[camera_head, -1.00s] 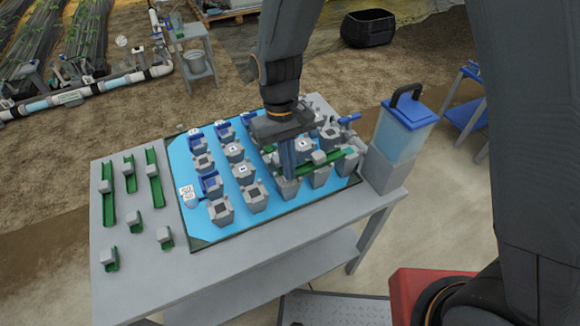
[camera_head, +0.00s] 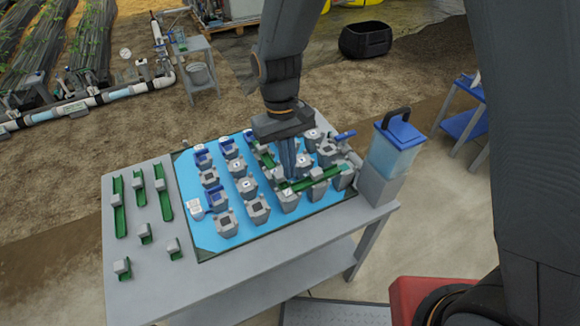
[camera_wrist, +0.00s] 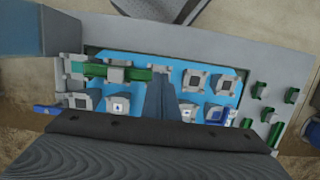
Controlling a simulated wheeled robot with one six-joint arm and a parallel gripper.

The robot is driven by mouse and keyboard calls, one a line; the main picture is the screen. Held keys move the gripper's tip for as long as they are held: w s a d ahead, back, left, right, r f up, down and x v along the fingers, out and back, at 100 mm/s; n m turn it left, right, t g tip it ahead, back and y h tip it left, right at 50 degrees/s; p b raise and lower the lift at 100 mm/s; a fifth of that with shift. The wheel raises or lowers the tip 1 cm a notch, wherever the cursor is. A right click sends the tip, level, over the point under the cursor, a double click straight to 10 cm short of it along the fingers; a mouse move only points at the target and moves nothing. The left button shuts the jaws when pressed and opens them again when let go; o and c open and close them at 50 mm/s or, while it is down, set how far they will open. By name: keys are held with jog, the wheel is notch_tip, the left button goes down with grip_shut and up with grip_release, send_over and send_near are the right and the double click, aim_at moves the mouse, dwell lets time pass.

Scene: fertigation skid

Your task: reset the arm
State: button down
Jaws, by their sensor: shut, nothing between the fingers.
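My gripper (camera_head: 289,172) hangs from my arm over the right half of the blue mat (camera_head: 214,238), with its fingers together and nothing between them. In the wrist view its closed fingers (camera_wrist: 160,98) point down over the mat among the grey square blocks. A green channel piece with a grey block on it (camera_head: 316,175) lies across the blocks just right of the fingers. It shows left of the fingers in the wrist view (camera_wrist: 115,73). Whether the fingertips touch a block is hard to tell.
The grey table (camera_head: 143,290) carries several green channel pieces (camera_head: 118,210) at its left. A blue-lidded container (camera_head: 393,150) stands at its right end. Several blocks carry blue parts (camera_head: 203,157). A black tub (camera_head: 365,36) lies on the ground behind.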

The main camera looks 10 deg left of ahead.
dwell(0.4)
jog(key=s+d+r+m+t+b, duration=0.1)
jog(key=d+r+m+b, duration=0.1)
jog(key=d, duration=1)
jog(key=s+d+r+m+t+y+b, duration=0.1)
jog(key=d+r+m+t, duration=0.1)
jog(key=d, duration=1)
jog(key=shift+s+d+r+m+b, duration=0.35)
jog(key=shift+r+m, duration=0.2)
jog(key=shift+m, duration=0.65)
